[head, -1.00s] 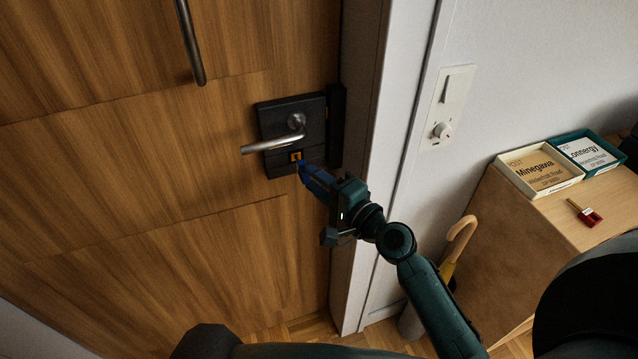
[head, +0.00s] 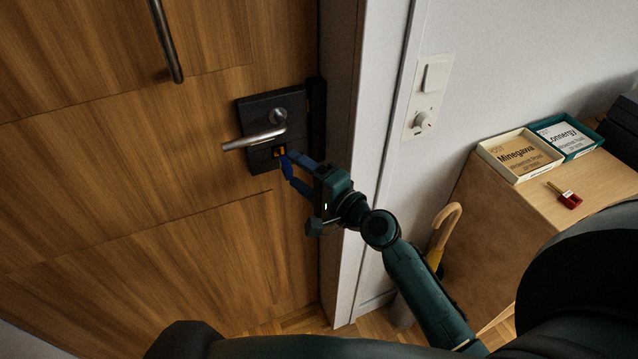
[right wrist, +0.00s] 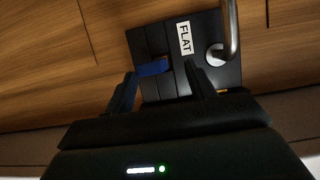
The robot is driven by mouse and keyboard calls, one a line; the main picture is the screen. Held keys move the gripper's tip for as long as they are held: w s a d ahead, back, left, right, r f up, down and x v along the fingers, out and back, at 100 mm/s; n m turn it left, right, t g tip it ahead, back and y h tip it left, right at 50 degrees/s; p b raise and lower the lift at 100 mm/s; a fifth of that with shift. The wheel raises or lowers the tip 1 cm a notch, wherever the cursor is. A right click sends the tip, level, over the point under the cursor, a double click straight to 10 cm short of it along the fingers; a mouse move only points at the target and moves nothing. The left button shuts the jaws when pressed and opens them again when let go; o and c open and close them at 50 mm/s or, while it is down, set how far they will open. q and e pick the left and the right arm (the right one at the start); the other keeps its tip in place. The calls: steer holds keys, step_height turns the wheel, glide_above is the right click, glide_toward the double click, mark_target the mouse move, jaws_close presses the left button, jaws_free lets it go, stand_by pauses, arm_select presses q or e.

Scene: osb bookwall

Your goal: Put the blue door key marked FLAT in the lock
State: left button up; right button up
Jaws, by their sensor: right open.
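The blue key (right wrist: 153,69) shows in the right wrist view against the black lock plate (right wrist: 160,40), with its head standing out at the keyhole. How deep it sits is hidden. A white label reading FLAT (right wrist: 185,38) is on the plate. In the head view the lock plate (head: 258,108) is on the wooden door, with an orange-marked keyhole (head: 280,152) below the handle. My right gripper (head: 293,168) is at the keyhole, its blue fingers apart. In the right wrist view the fingers stand on either side of the key, with gaps. My left gripper is not in view.
The metal door handle (head: 252,141) is just above my right gripper. The door frame (head: 350,130) is close on the right. A cabinet (head: 500,215) farther right carries two labelled trays and a red-headed key (head: 566,197). An umbrella (head: 440,232) stands beside it.

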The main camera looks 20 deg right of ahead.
arm_select(q)
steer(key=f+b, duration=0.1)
steer(key=b, duration=0.2)
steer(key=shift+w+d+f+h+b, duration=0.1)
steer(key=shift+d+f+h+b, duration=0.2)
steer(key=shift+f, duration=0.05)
arm_select(e)
steer(key=v, duration=1.3)
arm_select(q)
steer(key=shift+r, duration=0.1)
